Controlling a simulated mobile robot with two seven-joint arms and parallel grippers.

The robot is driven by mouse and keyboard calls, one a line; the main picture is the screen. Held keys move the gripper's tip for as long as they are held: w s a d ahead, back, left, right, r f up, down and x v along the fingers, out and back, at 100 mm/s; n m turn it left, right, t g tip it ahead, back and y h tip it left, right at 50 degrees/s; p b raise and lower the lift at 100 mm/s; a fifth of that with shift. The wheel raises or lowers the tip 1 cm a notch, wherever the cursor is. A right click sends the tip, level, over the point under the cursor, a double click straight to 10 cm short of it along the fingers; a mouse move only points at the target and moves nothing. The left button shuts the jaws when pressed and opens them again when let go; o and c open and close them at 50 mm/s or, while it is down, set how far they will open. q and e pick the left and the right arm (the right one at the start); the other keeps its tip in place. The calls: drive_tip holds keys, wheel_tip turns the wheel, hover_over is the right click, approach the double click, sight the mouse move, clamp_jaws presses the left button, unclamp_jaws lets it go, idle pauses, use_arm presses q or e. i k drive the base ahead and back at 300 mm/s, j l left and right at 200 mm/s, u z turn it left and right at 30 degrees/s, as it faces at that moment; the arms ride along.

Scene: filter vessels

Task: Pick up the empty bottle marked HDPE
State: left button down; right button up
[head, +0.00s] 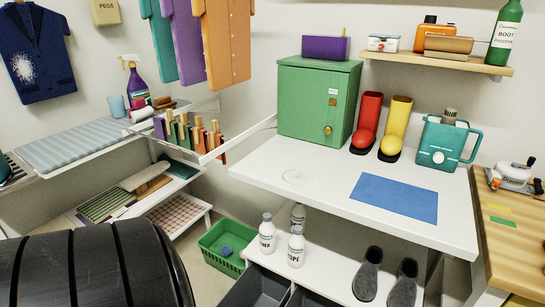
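Three white bottles with grey caps stand upright on the low white shelf under the white worktop. The front bottle (296,250) has dark lettering that seems to end in "PE"; its first letters are hard to read. A second bottle (267,238) stands to its left with a label too small to read surely. A third bottle (298,213) stands behind, partly hidden by the front one. Whether any is empty cannot be told. Neither of my grippers is in view.
The white worktop (300,195) overhangs the bottles, with a blue mat (395,198) on it. A green basket (222,258) stands left of the bottles. Dark slippers (368,275) sit to their right, and grey open bins (255,290) lie below. A large black ribbed form fills the lower left.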

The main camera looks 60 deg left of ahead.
sight(296, 244)
drive_tip(key=u, duration=1.5)
